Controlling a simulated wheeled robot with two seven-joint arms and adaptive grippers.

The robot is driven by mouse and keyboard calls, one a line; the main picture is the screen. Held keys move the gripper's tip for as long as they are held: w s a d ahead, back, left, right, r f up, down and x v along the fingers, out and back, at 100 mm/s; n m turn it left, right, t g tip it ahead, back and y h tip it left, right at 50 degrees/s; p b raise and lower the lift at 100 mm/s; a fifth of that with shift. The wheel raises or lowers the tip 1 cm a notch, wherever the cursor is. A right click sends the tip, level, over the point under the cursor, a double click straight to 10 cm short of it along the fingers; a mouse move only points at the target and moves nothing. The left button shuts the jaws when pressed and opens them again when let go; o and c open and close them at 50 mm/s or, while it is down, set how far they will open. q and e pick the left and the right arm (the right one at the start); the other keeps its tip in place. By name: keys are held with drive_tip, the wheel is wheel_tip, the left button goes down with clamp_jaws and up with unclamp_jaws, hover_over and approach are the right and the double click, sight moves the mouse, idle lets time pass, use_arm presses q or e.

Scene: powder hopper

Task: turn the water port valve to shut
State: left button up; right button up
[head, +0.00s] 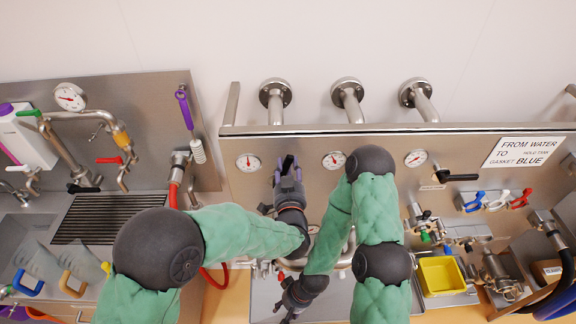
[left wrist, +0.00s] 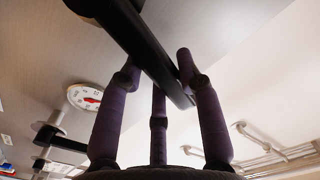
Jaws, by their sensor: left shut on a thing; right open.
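My left gripper (head: 288,166) is raised in front of the steel panel, between two round gauges, with its fingers pointing up. In the left wrist view, its purple fingers (left wrist: 158,70) are shut around a long black lever handle (left wrist: 140,40), which slants from upper left to lower right. In the head view my gripper hides most of this handle, and I cannot read which port it belongs to. My right gripper (head: 283,312) is open and empty, low over the steel basin area near the bottom edge. Another black lever (head: 456,177) sits on the panel to the right.
Gauges (head: 248,162) (head: 334,160) sit close on either side of my left gripper. A sign (head: 523,151) is at the right of the panel. A yellow bin (head: 440,276) stands at lower right.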

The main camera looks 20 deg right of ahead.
use_arm(q)
drive_tip(key=shift+w+r, duration=0.1)
drive_tip(key=shift+r, duration=0.35)
drive_tip(key=d+m, duration=0.1)
drive_tip(key=f+m, duration=0.1)
drive_tip(key=d+m, duration=0.1)
drive_tip(key=m, duration=0.1)
drive_tip(key=shift+s+d+f+p, duration=0.3)
drive_tip(key=shift+s+f+p, duration=0.05)
drive_tip(key=shift+p, duration=0.05)
drive_tip(key=shift+s+d+f+m, duration=0.1)
drive_tip(key=shift+d+f+m, duration=0.1)
drive_tip(key=shift+m, duration=0.2)
